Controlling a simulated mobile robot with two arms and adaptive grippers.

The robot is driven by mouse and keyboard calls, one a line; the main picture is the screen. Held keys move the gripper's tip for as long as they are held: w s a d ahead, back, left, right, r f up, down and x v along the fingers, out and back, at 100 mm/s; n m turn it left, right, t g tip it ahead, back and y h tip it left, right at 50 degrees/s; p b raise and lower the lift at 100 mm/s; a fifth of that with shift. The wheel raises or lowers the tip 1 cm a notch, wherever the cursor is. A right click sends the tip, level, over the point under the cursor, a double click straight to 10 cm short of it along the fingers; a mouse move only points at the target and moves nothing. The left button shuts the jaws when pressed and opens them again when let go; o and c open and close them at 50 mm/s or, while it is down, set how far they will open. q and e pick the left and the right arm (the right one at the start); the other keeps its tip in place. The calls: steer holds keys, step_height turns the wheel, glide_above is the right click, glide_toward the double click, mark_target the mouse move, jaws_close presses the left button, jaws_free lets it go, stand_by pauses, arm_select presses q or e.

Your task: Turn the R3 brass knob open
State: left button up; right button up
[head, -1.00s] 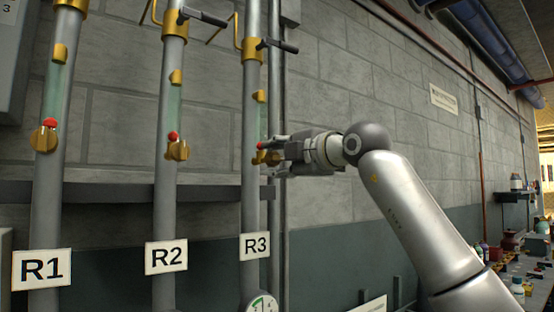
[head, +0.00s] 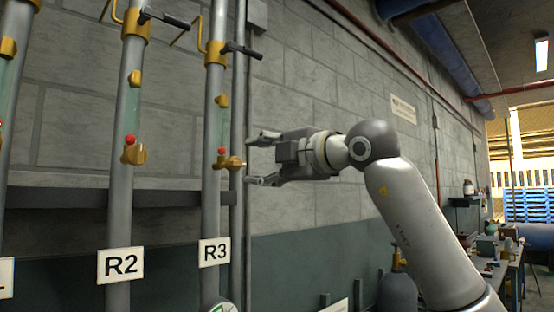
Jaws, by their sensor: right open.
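The R3 brass knob (head: 230,163) is on the grey R3 pipe (head: 211,205), just below a small red ball (head: 222,151) and a glass sight tube. The R3 label (head: 214,252) is lower on the same pipe. My right gripper (head: 264,159) is open and empty, its fingers pointing left toward the knob. The fingertips are a short way to the right of the knob, apart from it in the picture. The knob is in full view. My left gripper is not in view.
The R2 pipe (head: 123,200) with its own brass knob (head: 134,155) stands to the left. A black-handled valve (head: 240,50) sits above on R3. A thin grey pipe runs just right of R3. A cluttered bench (head: 492,262) is at far right.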

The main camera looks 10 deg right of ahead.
steer(key=shift+v, duration=2.1)
